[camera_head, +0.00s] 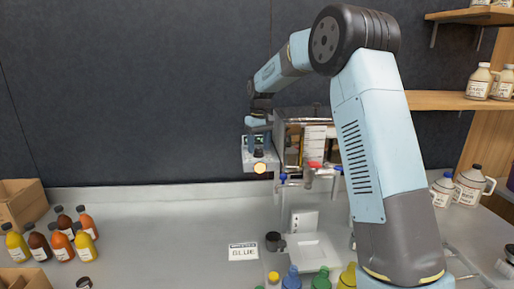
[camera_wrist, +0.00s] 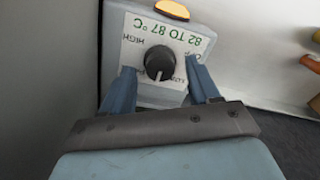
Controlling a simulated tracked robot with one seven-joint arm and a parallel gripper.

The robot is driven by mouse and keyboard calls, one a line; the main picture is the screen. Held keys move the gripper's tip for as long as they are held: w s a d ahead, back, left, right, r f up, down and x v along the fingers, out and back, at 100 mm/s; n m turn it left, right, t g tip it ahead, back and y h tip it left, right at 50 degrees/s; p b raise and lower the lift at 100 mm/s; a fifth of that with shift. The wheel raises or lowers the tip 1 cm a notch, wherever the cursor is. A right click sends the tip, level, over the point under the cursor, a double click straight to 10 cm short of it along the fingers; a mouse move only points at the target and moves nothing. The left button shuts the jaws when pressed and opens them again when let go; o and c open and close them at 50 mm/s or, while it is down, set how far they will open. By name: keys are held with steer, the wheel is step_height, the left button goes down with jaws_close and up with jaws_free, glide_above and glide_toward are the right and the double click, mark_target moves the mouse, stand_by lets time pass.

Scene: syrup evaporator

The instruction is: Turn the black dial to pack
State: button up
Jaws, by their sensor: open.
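The black dial (camera_wrist: 159,62) is a round knob on a white plate on a grey control box (camera_wrist: 145,25). In the wrist view the plate's lettering is upside down and includes "82 TO 87°C" and "HIGH". Smaller words at the right are partly hidden by a finger. I cannot read for certain where the dial points. My gripper (camera_wrist: 160,78) is open, one blue finger on each side of the dial, with visible gaps. In the head view the dial (camera_head: 258,153) sits on the box front, with my gripper (camera_head: 258,137) just above it.
An amber lamp (camera_wrist: 173,9) is on the box beside the plate. Beside the box stands the evaporator (camera_head: 305,140) with a red-handled tap (camera_head: 314,165). Several syrup bottles (camera_head: 62,240) stand at the left.

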step_height(320, 180, up, 13)
steer(key=shift+d, duration=0.15)
steer(key=shift+w+f, duration=0.1)
stand_by(0.3)
steer(key=s+d+r+m+t, duration=0.1)
steer(key=s+d+r, duration=0.15)
steer(key=s, duration=0.45)
steer(key=s+d+r+m+t, duration=0.1)
steer(key=s+d+r, duration=0.15)
steer(key=s, duration=0.55)
steer(key=s+d+r+m+t, duration=0.1)
steer(key=s+d, duration=0.2)
steer(key=s, duration=0.4)
steer(key=s+d+f+t, duration=0.1)
steer(key=s+d+f, duration=0.1)
steer(key=s, duration=0.5)
steer(key=s+d+f+m+t, duration=0.1)
steer(key=s+f, duration=0.3)
steer(key=s, duration=0.4)
steer(key=s+d+f+m, duration=0.1)
steer(key=s+d+f, duration=0.2)
steer(key=s, duration=0.4)
steer(key=shift+s+f+t, duration=0.15)
steer(key=shift+s+t, duration=0.2)
steer(key=shift+t, duration=0.05)
